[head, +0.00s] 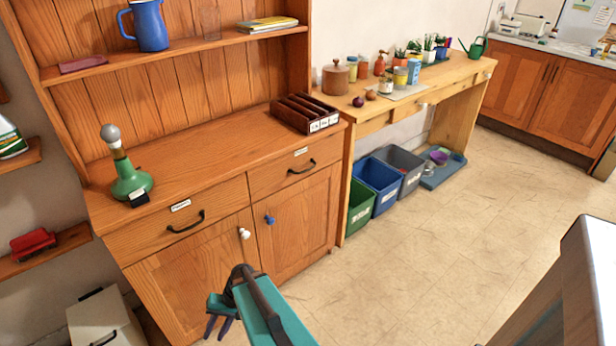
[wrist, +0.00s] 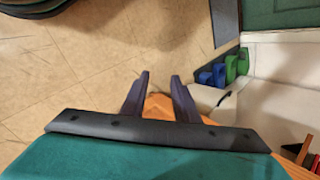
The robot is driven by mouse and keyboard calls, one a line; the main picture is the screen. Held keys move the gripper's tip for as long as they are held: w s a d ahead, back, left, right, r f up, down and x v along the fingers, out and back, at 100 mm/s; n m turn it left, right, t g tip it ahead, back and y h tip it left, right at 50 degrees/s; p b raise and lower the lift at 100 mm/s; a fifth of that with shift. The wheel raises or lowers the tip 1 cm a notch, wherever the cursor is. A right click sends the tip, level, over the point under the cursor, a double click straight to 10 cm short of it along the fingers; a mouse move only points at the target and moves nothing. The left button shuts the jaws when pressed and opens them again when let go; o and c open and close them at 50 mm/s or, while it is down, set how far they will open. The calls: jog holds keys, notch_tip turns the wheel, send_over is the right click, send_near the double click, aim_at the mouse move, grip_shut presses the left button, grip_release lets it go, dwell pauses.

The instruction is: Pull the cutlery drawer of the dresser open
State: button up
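The wooden dresser (head: 140,165) stands at the left in the head view. It has two shut drawers side by side: the left drawer (head: 150,232) and the right drawer (head: 265,180). Each has a black bow handle, left (head: 186,222) and right (head: 302,167), and a small white label too small to read, so I cannot tell which is the cutlery drawer. My gripper (head: 218,328) is low in front of the dresser's doors, below the left drawer and apart from both handles. In the wrist view my gripper (wrist: 160,82) has its fingers apart, with nothing held between them.
A green bottle-like object (head: 130,183) and a dark sectioned tray (head: 304,113) stand on the dresser top. The doors below have a white knob (head: 244,233) and a blue knob (head: 269,219). Bins, including a blue bin (head: 378,185), stand to the right. The floor (head: 440,250) ahead is clear.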

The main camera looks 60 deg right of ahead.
jog(key=w+d+r+m+t, duration=0.2)
jog(key=d+r+t, duration=0.1)
jog(key=d, duration=0.4)
jog(key=w+d+r+m+t, duration=0.2)
jog(key=w+d+r, duration=0.15)
jog(key=d, duration=0.35)
jog(key=m+t+h+b, duration=0.3)
jog(key=m+t+h, duration=0.6)
jog(key=h, duration=0.2)
send_near(308, 170)
jog(key=s, duration=0.3)
jog(key=shift+a+r, duration=0.15)
jog(key=shift+a, duration=0.4)
jog(key=p+x, duration=0.1)
jog(key=x, duration=0.6)
jog(key=p+x, duration=0.1)
jog(key=x, duration=0.5)
jog(key=shift+w+d+f, duration=0.25)
jog(key=shift+d, duration=0.1)
grip_shut()
